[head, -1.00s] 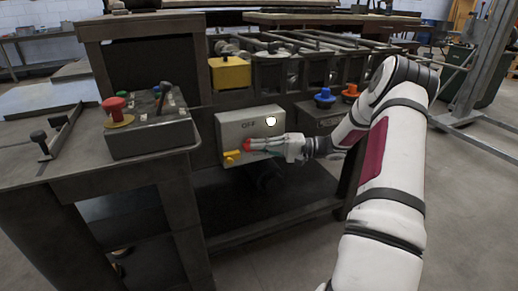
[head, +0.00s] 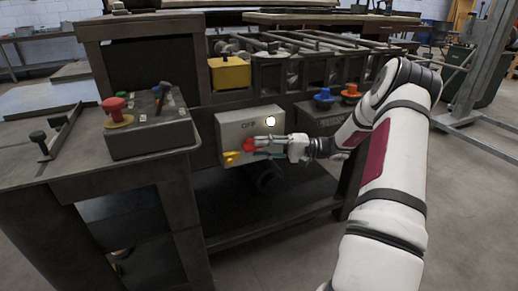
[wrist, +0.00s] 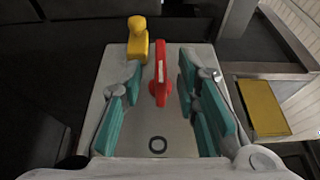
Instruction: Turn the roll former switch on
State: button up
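The roll former switch box (head: 226,128) is a grey panel on the front of the machine, marked OFF, with a pale round spot near its upper right. Its red switch handle (head: 248,145) is partly hidden by my gripper (head: 262,147) in the head view. In the wrist view the red handle (wrist: 160,80) stands between the two teal-padded fingers of my gripper (wrist: 160,72). The fingers are open, with a visible gap on each side of the handle. A yellow lever (wrist: 138,40) on the box edge lies just beyond the left finger.
A control box (head: 150,135) with a red button (head: 114,104) stands on the bench at left. A yellow block (head: 230,72) sits above the switch box. Blue (head: 324,96) and orange (head: 351,91) knobs are to its right. Open floor lies at right.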

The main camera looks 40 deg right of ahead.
jog(key=v, duration=1)
jog(key=shift+s+d, duration=0.25)
jog(key=shift+s, duration=0.05)
